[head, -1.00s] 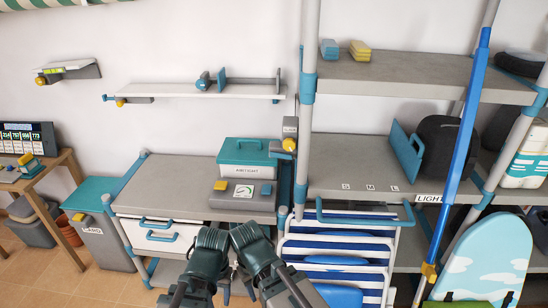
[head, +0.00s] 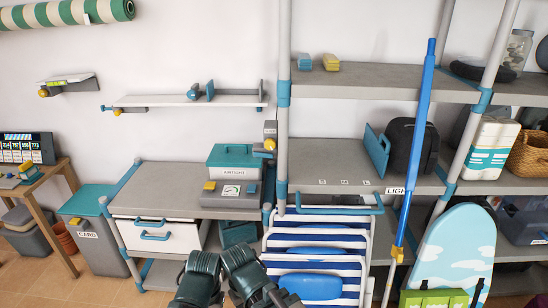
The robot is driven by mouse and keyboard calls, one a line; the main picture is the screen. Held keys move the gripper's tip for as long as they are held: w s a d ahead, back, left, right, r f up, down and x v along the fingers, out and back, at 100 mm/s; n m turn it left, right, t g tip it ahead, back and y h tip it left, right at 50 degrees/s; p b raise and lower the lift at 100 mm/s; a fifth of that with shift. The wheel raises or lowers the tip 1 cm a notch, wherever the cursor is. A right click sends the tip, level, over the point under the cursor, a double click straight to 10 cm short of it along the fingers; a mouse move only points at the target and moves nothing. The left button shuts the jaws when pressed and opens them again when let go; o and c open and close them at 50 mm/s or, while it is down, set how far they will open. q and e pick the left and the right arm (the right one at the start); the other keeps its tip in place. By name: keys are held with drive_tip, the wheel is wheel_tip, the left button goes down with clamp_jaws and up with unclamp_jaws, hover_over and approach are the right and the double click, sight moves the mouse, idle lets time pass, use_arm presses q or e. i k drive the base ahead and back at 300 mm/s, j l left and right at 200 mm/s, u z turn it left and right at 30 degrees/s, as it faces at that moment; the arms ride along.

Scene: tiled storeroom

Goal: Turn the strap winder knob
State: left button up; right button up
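A small grey unit with a round yellow knob (head: 269,144) is mounted at the left post of the tall shelf rack, just above the workbench. It may be the strap winder, but I cannot read a label on it. My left gripper (head: 200,266) and my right gripper (head: 238,256) are side by side at the bottom centre, in front of the bench and well below the knob. Neither touches the knob. Their fingertips are too dark and small to tell open from shut, and I see nothing held.
Other yellow knobs sit under the wall shelf (head: 190,101) and a smaller wall bracket (head: 68,84). The bench (head: 165,185) carries a teal-lidded box (head: 233,160) and a grey device (head: 229,195). Folded striped chairs (head: 315,245) and a blue pole (head: 419,150) stand right. Floor shows at lower left.

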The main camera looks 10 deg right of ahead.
sight(269, 144)
drive_tip(key=k, duration=0.75)
drive_tip(key=z, duration=2.9)
drive_tip(key=k+j, duration=0.15)
drive_tip(key=j, duration=0.35)
drive_tip(key=k+j, duration=0.2)
drive_tip(key=j, duration=0.35)
drive_tip(key=k+j, duration=0.15)
drive_tip(key=j, duration=0.35)
drive_tip(key=k+j, duration=0.2)
drive_tip(key=j, duration=0.35)
drive_tip(key=k+j, duration=0.15)
drive_tip(key=j, duration=0.35)
drive_tip(key=k+j, duration=0.2)
drive_tip(key=j, duration=0.35)
drive_tip(key=k+j, duration=0.15)
drive_tip(key=j, duration=0.35)
drive_tip(key=k+j, duration=0.2)
drive_tip(key=j, duration=0.35)
